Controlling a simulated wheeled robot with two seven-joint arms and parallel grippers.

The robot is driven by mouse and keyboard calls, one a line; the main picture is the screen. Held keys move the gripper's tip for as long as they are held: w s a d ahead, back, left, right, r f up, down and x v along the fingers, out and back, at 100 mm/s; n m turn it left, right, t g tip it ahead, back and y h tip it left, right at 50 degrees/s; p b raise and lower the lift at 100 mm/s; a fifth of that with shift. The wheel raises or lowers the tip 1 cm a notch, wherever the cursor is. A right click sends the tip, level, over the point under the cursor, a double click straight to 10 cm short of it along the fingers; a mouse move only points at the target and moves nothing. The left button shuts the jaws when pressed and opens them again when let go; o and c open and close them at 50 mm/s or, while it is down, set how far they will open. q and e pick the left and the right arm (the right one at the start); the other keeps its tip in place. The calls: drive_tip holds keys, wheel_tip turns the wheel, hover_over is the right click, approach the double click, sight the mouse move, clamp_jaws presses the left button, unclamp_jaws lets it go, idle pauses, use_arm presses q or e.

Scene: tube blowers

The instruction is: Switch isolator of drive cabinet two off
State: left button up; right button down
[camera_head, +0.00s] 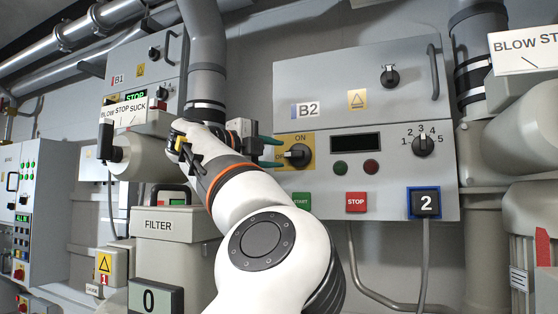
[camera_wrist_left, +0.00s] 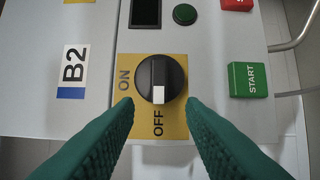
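The drive cabinet marked B2 (camera_head: 385,75) stands at centre right in the head view. Its isolator is a black rotary knob (camera_head: 298,155) on a yellow ON/OFF plate. In the left wrist view the knob (camera_wrist_left: 160,72) has its white mark pointing at OFF. ON is on the plate's left side there. My left gripper (camera_head: 270,151) is just left of the knob in the head view. Its green fingers (camera_wrist_left: 158,106) are open, with one tip on each side of the knob's lower part. They seem apart from it. My right gripper is not in view.
B2 also has a dark display (camera_head: 355,143), a green START button (camera_head: 301,201), a red STOP button (camera_head: 356,202) and a 1–5 selector (camera_head: 423,145). Cabinet B1 (camera_head: 145,70) and a filter box (camera_head: 168,223) are left. A blue-framed 2 block (camera_head: 425,203) hangs below right.

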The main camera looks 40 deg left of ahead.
use_arm(q)
drive_tip(key=s+a+b, duration=0.1)
drive_tip(key=s+b, duration=0.2)
drive_tip(key=s, duration=0.6)
drive_tip(key=shift+s+a, duration=0.3)
drive_tip(key=shift+s, duration=0.1)
drive_tip(key=shift+f, duration=0.1)
